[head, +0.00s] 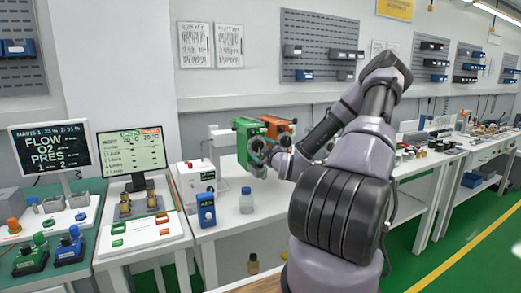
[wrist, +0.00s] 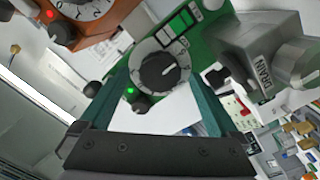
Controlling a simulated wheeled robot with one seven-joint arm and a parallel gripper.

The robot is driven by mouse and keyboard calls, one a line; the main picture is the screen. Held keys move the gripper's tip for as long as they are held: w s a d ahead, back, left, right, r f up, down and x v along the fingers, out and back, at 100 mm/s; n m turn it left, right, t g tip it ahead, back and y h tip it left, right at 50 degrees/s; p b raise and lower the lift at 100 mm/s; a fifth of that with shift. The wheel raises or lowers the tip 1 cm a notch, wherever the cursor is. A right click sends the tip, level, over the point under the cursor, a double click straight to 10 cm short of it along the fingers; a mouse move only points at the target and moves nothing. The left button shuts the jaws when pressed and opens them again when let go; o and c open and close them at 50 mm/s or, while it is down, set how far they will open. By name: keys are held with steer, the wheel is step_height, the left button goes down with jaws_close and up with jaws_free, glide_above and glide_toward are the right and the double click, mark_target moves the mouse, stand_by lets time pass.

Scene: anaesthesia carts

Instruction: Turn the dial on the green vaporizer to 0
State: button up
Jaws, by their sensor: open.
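A small green light glows below the dial. My gripper (head: 258,160) is in front of the vaporizer in the head view and hides part of its face. In the wrist view my gripper (wrist: 162,84) is open, with a finger on either side of the dial; contact cannot be told.
The orange vaporizer (head: 279,126) is close beside the green one; its dial (wrist: 85,8) shows in the wrist view. A grey block marked DRAIN (wrist: 262,62) sits at the other side. A clear bottle (head: 246,201) and a blue device (head: 206,210) stand on the bench front.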

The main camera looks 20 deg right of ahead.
steer(key=shift+w, duration=0.3)
steer(key=c, duration=1.4)
